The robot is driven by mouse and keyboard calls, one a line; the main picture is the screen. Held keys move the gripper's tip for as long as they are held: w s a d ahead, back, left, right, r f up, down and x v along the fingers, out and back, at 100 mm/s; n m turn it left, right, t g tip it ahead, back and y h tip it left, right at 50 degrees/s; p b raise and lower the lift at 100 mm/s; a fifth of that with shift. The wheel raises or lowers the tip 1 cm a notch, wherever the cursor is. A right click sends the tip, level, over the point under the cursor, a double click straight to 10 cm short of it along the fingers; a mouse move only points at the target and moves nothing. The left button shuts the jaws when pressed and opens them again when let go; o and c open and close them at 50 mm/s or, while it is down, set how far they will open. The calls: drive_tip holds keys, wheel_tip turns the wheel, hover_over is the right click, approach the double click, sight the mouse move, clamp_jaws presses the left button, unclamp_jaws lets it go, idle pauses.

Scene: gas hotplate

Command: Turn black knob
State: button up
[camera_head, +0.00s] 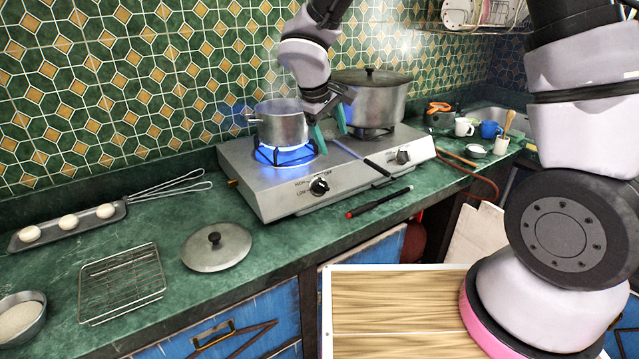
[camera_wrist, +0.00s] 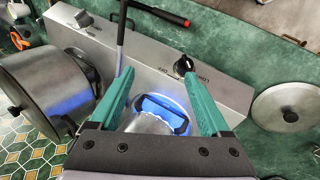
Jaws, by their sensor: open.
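The black knob (camera_head: 319,186) is on the front face of the silver gas hotplate (camera_head: 280,192), below the left burner. In the wrist view the black knob (camera_wrist: 183,66) shows just beyond the tip of one finger. My gripper (camera_head: 330,138) has green fingers spread apart, with nothing between them. It hangs over the hotplate, right of the small pot (camera_head: 281,124), above and behind the knob. In the wrist view my gripper (camera_wrist: 157,80) points toward the front panel. A blue flame (camera_head: 287,154) burns under the small pot. A second, greyish knob (camera_head: 403,156) is at the right.
A large lidded pot (camera_head: 376,101) stands on the right burner. A dark utensil (camera_head: 365,158) lies across the hotplate. A black and red tool (camera_head: 380,202) lies in front. A round lid (camera_head: 216,247) and wire rack (camera_head: 122,283) are on the counter at left.

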drive_tip(key=n, duration=0.2)
approach(319, 182)
drive_tip(key=x, duration=1)
drive_tip(key=shift+w+d+f, duration=0.1)
drive_tip(key=shift+w+f, duration=0.1)
clamp_jaws()
